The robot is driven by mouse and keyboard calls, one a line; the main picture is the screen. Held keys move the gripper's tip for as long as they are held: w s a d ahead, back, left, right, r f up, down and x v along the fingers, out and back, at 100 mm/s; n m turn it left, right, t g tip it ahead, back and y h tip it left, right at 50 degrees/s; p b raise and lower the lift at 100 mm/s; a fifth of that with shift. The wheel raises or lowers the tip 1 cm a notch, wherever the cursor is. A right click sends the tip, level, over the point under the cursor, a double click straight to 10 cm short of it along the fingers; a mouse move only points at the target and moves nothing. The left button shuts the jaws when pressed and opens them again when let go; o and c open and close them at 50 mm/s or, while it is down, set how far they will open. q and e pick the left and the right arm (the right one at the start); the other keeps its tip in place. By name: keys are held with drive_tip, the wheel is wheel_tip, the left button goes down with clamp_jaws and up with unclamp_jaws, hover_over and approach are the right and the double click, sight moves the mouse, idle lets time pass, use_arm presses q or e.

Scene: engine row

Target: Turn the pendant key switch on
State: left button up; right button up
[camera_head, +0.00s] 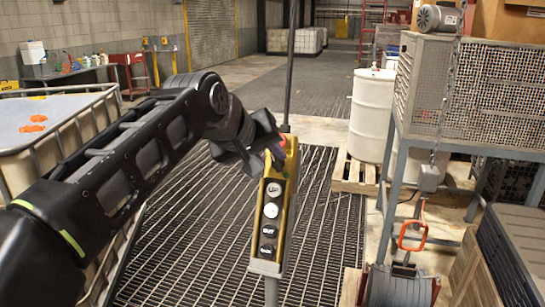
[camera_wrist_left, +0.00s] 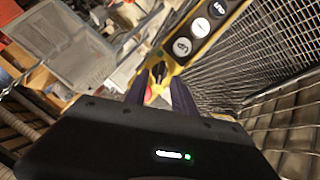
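The yellow pendant (camera_head: 290,190) hangs upright on a dark cable, with a black panel of round buttons (camera_head: 270,215) and a red part at its top (camera_head: 283,142). My left gripper (camera_head: 268,155) is at the pendant's upper end, covering part of it. In the left wrist view, the pendant (camera_wrist_left: 210,45) slants across the top right. My left fingers (camera_wrist_left: 160,92) stand apart, with a small dark part (camera_wrist_left: 158,72), perhaps the key switch, at the pendant's yellow end beyond the gap. I cannot tell whether they touch it. My right gripper is not in view.
A wire-mesh cage (camera_head: 480,90) on a grey frame stands at the right, beside a white drum (camera_head: 370,115) on a pallet. A pale bin (camera_head: 70,150) is behind my left arm at the left. Floor grating (camera_head: 200,245) lies below the pendant.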

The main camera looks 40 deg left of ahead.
sight(277, 163)
use_arm(q)
drive_tip(key=shift+x, duration=1.35)
clamp_jaws()
